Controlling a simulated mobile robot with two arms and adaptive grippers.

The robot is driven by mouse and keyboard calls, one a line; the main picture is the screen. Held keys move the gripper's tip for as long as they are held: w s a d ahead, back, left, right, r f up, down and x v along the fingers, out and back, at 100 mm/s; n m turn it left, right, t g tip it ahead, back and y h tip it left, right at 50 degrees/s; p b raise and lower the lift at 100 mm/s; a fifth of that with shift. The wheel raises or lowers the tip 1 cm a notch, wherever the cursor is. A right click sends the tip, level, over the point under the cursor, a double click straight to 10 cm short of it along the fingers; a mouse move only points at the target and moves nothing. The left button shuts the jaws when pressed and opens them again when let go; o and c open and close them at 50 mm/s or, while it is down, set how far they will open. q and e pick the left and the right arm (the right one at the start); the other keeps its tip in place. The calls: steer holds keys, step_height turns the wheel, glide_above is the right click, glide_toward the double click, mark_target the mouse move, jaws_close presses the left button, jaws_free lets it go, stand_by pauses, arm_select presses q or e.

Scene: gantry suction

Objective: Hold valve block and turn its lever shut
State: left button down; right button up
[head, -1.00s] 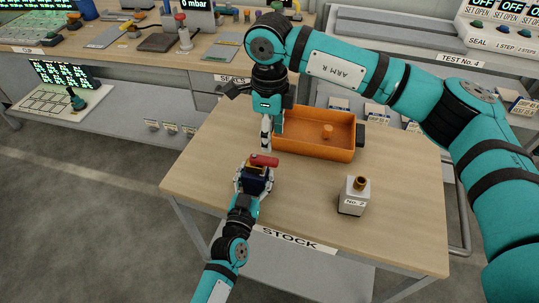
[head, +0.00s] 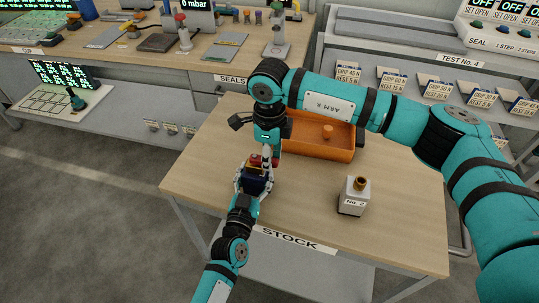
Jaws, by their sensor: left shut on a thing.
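The valve block (head: 256,184) is dark, with a brass-coloured part on top, near the left front of the wooden table. My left gripper (head: 253,181) is shut on it, with fingers on both sides. The red lever (head: 254,161) is on top of the block and partly hidden behind my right gripper (head: 268,160). My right gripper points down at the lever, its fingertips against or just beside it. I cannot tell whether they touch it or how far apart they are.
An orange tray (head: 340,153) with an orange piece inside stands behind and right of the valve block. A grey block labelled No. 2 (head: 352,205) with a brass top stands at the table's right front. The table between them is clear.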

jaws_close()
steer(key=shift+s+m, duration=0.1)
steer(key=shift+m, duration=0.2)
steer(key=m, duration=0.2)
steer(key=s+a+m, duration=0.1)
steer(key=m, duration=0.2)
steer(key=s+m, duration=0.1)
steer(key=m, duration=0.2)
steer(key=shift+a, duration=0.4)
steer(key=m, duration=0.2)
steer(key=a+m, duration=0.1)
steer(key=m, duration=0.1)
steer(key=shift+s+a+m, duration=0.15)
steer(key=shift+a+m, duration=0.05)
steer(key=shift+m, duration=0.1)
steer(key=shift+a+m, duration=0.35)
steer(key=shift+m, duration=0.8)
steer(key=shift+a+m, duration=0.35)
steer(key=shift+m, duration=0.8)
